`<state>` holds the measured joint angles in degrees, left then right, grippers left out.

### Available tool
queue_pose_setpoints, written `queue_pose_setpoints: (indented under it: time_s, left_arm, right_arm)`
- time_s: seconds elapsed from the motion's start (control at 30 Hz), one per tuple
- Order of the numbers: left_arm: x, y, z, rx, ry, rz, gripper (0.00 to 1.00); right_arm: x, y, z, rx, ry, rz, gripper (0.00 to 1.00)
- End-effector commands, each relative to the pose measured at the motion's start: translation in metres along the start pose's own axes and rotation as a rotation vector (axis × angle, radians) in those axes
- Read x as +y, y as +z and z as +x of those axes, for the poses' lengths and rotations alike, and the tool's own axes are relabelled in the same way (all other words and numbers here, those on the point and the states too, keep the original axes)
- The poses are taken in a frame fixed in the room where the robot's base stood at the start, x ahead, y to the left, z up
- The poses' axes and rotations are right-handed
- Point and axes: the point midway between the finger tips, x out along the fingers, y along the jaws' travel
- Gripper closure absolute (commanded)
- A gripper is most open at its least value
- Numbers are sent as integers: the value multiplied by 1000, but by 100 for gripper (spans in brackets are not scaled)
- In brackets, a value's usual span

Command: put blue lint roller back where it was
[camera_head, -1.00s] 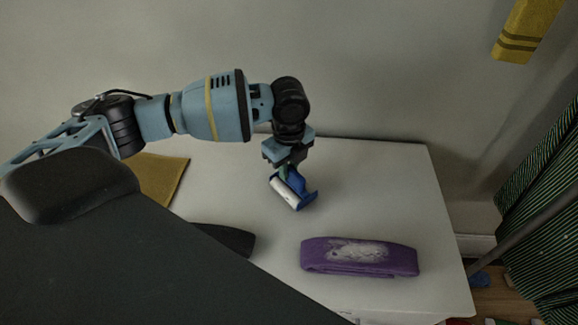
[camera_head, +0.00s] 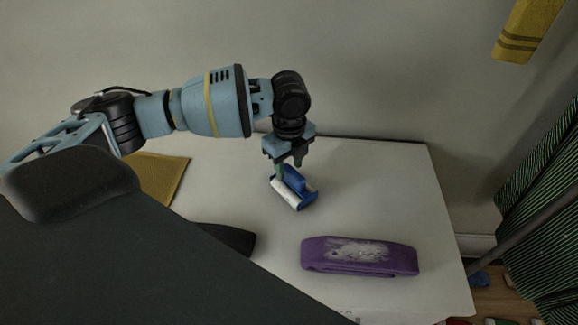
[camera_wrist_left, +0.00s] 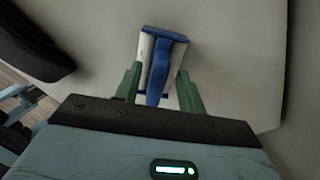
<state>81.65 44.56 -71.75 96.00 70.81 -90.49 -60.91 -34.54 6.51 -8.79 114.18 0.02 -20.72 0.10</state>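The blue lint roller (camera_head: 302,184), with a white roll, lies on the white tabletop (camera_head: 375,185), near its middle. My left gripper (camera_head: 289,168) is directly over it, pointing down. In the left wrist view the roller's blue handle (camera_wrist_left: 158,78) lies between the two green fingers of the left gripper (camera_wrist_left: 158,88). The fingers are spread, with a gap on each side of the handle, so the gripper is open. My right gripper is not in view.
A folded purple cloth-like item (camera_head: 358,257) with a pale patch lies at the table's front right. A yellow-brown flat item (camera_head: 163,175) lies at the left. A wall runs behind the table, and dark striped fabric (camera_head: 545,200) hangs at the right. The tabletop right of the roller is clear.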

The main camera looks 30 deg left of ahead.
Motion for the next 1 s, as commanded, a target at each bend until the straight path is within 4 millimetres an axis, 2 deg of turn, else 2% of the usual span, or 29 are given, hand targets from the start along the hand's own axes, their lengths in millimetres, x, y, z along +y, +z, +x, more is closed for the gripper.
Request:
queue_pose_setpoints:
  time_s: [0.3, 0.5, 0.7, 1.0]
  left_arm:
    - [-1, 0, -66, -1, -6, 1, 60]
    - [-1, 0, -96, 0, -4, 1, 60]
    - [0, 0, -108, 1, -1, 2, 60]
    - [0, 0, -109, 1, 0, 1, 60]
  right_arm:
    - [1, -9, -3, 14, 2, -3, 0]
    - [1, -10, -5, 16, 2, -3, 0]
    - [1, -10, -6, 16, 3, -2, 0]
    - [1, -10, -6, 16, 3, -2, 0]
